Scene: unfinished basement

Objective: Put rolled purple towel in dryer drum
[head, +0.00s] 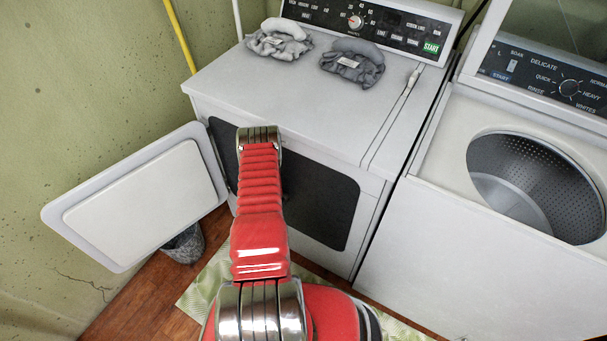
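The dryer (290,90) stands ahead with its door (140,195) swung open to the left. The dark dryer opening (325,205) shows in its front, partly covered by my red arm. My arm reaches forward to the opening, and its visible end is a metal joint in front of it. My gripper is not visible, so whether it holds anything cannot be seen. No purple towel shows in this view. The inside of the drum is too dark to make out.
Two grey cloth bundles (279,45) (353,69) lie on the dryer top. A washer (490,265) with an open top and visible metal drum (535,180) stands close on the right. A dark bin (185,245) sits below the door. A patterned mat (207,283) lies on the wooden floor.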

